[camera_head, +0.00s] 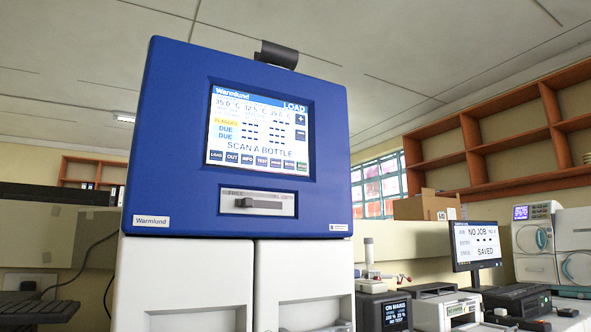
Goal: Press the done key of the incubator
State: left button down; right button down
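The incubator (180,130) is a tall unit with a blue head labelled Warmlund above two white doors, seen from below and close up. Its lit screen (262,133) shows "LOAD" at the top right, temperatures, rows marked "DUE" and "SCAN A BOTTLE". A row of small keys runs along the screen's bottom; "LOAD", "OUT", "INFO" and "TEST" are readable. The last key at the right end is green (302,169); its label is too small to read surely. Plus and minus keys stand at the screen's right side. Neither of my grippers shows in the head view.
A slot panel (257,202) sits below the screen. At right stand a monitor (476,245) reading "NO JOB" and "SAVED", a small black display box (384,311), printers and white machines. A cardboard box (426,206) stands behind. A dark keyboard (38,312) is at lower left.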

aim_at(301, 166)
jog(key=k+l+u, duration=0.2)
jog(key=l, duration=0.15)
jog(key=l+u, duration=0.25)
jog(key=k+l+u, duration=0.2)
jog(key=l, duration=0.2)
jog(key=k+l+u, duration=0.2)
jog(key=k+l, duration=0.1)
jog(key=k, duration=0.05)
